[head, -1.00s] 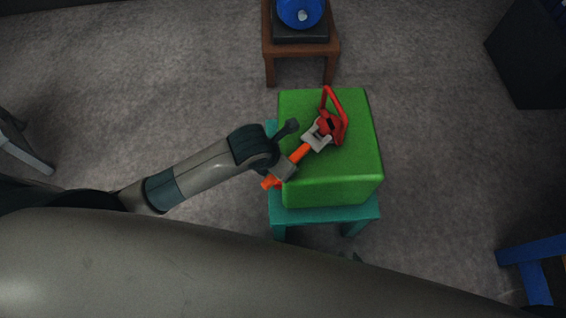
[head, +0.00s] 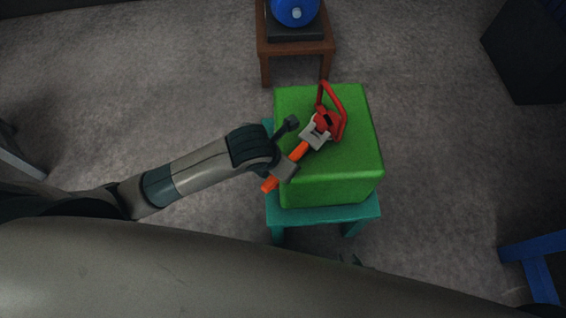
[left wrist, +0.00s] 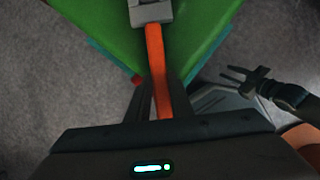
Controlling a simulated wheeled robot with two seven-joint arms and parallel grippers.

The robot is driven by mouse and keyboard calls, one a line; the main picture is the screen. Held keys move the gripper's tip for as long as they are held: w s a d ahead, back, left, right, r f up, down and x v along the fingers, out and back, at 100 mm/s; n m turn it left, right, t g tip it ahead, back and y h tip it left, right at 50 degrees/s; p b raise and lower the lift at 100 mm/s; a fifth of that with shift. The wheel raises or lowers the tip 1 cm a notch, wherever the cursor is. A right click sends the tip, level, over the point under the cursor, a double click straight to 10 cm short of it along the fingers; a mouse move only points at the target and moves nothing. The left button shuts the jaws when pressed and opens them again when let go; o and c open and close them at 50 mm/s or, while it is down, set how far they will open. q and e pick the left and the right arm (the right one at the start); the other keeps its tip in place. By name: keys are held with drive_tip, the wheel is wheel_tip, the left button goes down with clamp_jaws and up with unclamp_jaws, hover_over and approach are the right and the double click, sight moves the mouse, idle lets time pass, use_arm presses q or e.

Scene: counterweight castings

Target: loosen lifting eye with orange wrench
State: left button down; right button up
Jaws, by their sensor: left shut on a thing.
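The green casting (head: 335,170) has a red lifting eye (head: 329,120) on its top, with a raised red loop. The orange wrench (head: 300,151) slants up to the right, its grey open jaw at the base of the eye. I cannot tell how snugly the jaw sits. My left gripper (head: 288,162) is shut on the wrench handle; in the left wrist view the orange handle (left wrist: 157,70) runs between its fingers. My right gripper (left wrist: 240,77) stands empty and open, apart from the casting; in the head view only a bit of it shows below the stand.
The casting rests on a teal stand (head: 325,214). A brown table (head: 297,47) behind bears a dark block with a blue round thing (head: 296,10). A dark box (head: 525,55) stands at the far right and blue legs (head: 535,265) at the lower right. Grey floor lies free between.

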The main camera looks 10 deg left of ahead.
idle(0.7)
use_arm(q)
drive_tip(key=shift+s+d+n+b, duration=0.25)
drive_tip(key=shift+d+b, duration=0.2)
drive_tip(key=shift+b, duration=0.5)
drive_tip(key=shift+s+d+n+b, duration=0.15)
drive_tip(key=shift+d+n+b, duration=0.25)
drive_tip(key=shift+b, duration=0.55)
drive_tip(key=shift+d, duration=0.2)
drive_tip(key=shift+s+d+n+y+b, duration=0.2)
drive_tip(key=shift+d+n+b, duration=0.15)
drive_tip(key=shift+b, duration=0.3)
drive_tip(key=shift+s+d+n+y+b, duration=0.1)
drive_tip(key=shift+d+n+y+b, duration=0.1)
drive_tip(key=shift+d+b, duration=0.35)
drive_tip(key=shift+d+r, duration=0.1)
drive_tip(key=shift+s+d+n, duration=0.1)
drive_tip(key=shift+d+n, duration=0.2)
drive_tip(key=shift+s+d+n+t+p, duration=0.1)
drive_tip(key=shift+d+n+t+p, duration=0.2)
drive_tip(key=shift+d+p, duration=0.15)
drive_tip(key=shift+d, duration=0.15)
